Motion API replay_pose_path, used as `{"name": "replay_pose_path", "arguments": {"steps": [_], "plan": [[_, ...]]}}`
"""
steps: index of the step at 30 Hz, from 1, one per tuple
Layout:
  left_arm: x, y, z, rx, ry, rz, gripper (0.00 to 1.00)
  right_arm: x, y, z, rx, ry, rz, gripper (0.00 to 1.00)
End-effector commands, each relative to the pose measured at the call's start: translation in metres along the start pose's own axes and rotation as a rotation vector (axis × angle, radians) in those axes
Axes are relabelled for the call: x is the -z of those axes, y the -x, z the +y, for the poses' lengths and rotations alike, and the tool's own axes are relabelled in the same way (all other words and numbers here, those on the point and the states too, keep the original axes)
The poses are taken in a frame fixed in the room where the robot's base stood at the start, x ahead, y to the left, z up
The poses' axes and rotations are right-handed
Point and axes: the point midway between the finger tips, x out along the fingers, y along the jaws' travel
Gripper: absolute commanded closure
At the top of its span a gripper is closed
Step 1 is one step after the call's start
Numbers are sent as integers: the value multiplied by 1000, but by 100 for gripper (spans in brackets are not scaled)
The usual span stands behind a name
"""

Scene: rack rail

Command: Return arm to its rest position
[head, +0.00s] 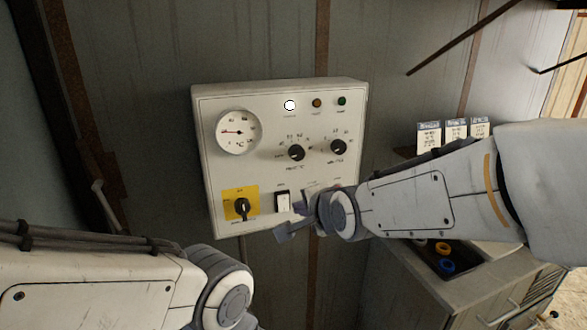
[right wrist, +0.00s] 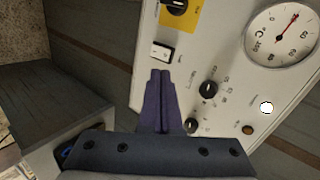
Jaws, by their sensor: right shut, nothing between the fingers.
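My right gripper (head: 291,224) is in front of the lower edge of a white control box (head: 270,115) on the wall. In the right wrist view its dark fingers (right wrist: 159,95) are together and empty, with tips near a white rocker switch (right wrist: 162,51); I cannot tell whether they touch the box. The rocker (head: 282,201) also shows in the head view, just above the gripper. My right arm (head: 430,195) comes in from the right and hides the box's lower right corner. My left arm (head: 90,280) is at the lower left; its gripper is out of frame.
The box bears a round gauge (head: 238,132), two black knobs (head: 296,153), a yellow-plated rotary switch (head: 241,206) and a bright white lamp (head: 290,105). A counter (head: 400,268) with blue and yellow rings stands below my right arm. White cards (head: 455,132) stand behind that arm.

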Motion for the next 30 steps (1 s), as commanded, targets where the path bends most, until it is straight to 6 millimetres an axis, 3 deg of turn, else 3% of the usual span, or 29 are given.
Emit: {"name": "replay_pose_path", "arguments": {"steps": [5,9,12,15,21,30], "plan": [[-1,-14,-1,0,-1,0,50,-58,24,86,-245,478,-194,100],[-1,-23,-2,0,-1,0,50,-93,66,161,-413,930,-452,100],[-2,-27,-2,0,-1,0,50,-105,98,205,-485,1199,-648,100],[-2,-30,-2,0,-2,0,50,-110,125,234,-519,1391,-812,100],[-2,-32,-2,0,-2,0,50,-110,150,257,-536,1553,-971,100],[-2,-32,-2,0,-2,0,50,-110,151,257,-536,1558,-976,100]]}}
